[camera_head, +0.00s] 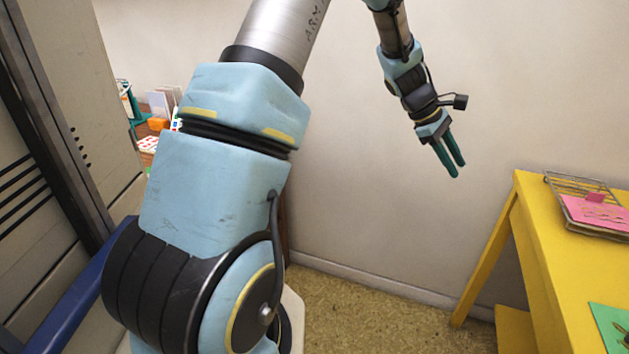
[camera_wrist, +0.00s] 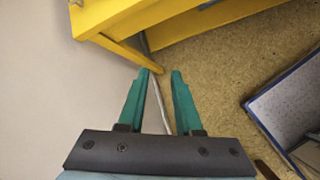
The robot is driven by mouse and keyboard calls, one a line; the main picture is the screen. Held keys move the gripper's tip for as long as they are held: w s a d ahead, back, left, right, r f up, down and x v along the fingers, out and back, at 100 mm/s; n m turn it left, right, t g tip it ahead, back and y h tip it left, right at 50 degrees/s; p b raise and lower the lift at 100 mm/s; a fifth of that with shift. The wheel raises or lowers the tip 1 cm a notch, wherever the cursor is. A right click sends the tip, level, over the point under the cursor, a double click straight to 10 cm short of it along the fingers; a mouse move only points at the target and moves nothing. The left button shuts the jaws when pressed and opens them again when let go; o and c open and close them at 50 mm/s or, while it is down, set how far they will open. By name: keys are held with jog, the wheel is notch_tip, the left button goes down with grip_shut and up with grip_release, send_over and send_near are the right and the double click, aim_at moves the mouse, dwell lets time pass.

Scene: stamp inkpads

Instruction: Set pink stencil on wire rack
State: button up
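My gripper (camera_head: 458,171) hangs in the air left of the table, well apart from both. In the wrist view my gripper (camera_wrist: 161,72) has its teal fingers apart with nothing between them.
The yellow table (camera_head: 545,215) stands at the right; its edge also shows in the wrist view (camera_wrist: 105,15). A green sheet (camera_head: 607,325) lies on its near part. A shelf with small items (camera_head: 150,125) is at the left. The floor between is clear.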

jog(key=s+a+m+t+y, duration=0.1)
jog(key=s+a+m+y, duration=0.2)
jog(key=a, duration=1.5)
jog(key=s+a+r+m+t+y, duration=0.1)
jog(key=s+a+m+y, duration=0.3)
jog(key=a, duration=1.5)
jog(key=s+m+t, duration=0.1)
jog(key=s+m, duration=0.1)
jog(key=s, duration=0.2)
jog(key=shift+s+a+r+m+t, duration=0.2)
jog(key=shift+s+a+m+t, duration=0.1)
jog(key=shift+s, duration=0.05)
notch_tip(320, 180, up, 8)
jog(key=p, duration=0.8)
jog(key=shift+r, duration=0.25)
